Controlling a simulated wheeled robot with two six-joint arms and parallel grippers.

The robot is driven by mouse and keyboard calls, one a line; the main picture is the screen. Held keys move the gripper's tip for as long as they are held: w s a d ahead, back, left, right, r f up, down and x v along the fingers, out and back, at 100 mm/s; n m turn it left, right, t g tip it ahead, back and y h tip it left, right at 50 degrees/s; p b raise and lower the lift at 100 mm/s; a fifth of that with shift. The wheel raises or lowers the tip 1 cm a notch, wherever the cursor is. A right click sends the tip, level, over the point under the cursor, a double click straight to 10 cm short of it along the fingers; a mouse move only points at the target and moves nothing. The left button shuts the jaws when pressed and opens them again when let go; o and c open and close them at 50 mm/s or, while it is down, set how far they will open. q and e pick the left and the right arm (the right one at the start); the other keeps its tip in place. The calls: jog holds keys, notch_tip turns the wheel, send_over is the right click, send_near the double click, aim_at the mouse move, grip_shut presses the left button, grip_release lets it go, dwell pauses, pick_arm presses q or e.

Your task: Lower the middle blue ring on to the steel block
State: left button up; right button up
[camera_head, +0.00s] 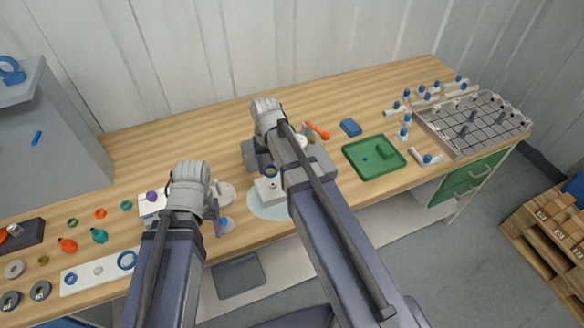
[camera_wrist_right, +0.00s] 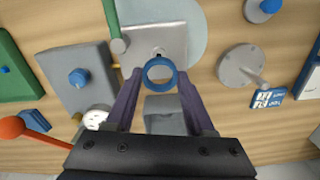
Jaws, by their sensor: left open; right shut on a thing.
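My right gripper (camera_wrist_right: 160,74) is shut on a blue ring (camera_wrist_right: 160,87), with one purple finger on each side of it. In the right wrist view the ring overlaps the near edge of the steel block (camera_wrist_right: 178,38), beside a small pin. I cannot tell whether it touches the block. In the head view the ring (camera_head: 270,170) is just behind the pale block (camera_head: 265,191), which sits on a light blue round mat (camera_head: 268,210). My left gripper (camera_head: 216,211) is open beside a white round piece and a blue-topped piece.
A white rack (camera_head: 84,284) at the front left bears two blue rings, one at each end. A green tray (camera_head: 373,172), a blue box (camera_head: 351,127) and an orange-handled tool (camera_head: 317,131) lie right of my right arm. The back left bench is clear.

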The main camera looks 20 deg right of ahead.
aim_at(273, 184)
pick_arm(q)
jog(key=shift+d+f, duration=0.1)
jog(key=shift+f, duration=0.15)
pick_arm(e)
jog(key=shift+s+d+f+m, duration=0.15)
jog(key=shift+f+m, duration=0.15)
jog(key=shift+m, duration=0.3)
jog(key=shift+s+m, duration=0.1)
jog(key=shift+m, duration=0.5)
pick_arm(q)
jog(key=shift+f, duration=0.1)
pick_arm(e)
jog(key=shift+f, duration=0.1)
pick_arm(q)
jog(key=shift+f+b, duration=0.2)
jog(key=shift+b, duration=0.25)
pick_arm(e)
jog(key=shift+f, duration=0.15)
pick_arm(q)
jog(key=shift+f+b, duration=2.6)
pick_arm(e)
jog(key=shift+f, duration=2.6)
jog(key=o, duration=1.4)
pick_arm(q)
jog(key=shift+r, duration=0.1)
pick_arm(e)
jog(key=shift+r, duration=0.1)
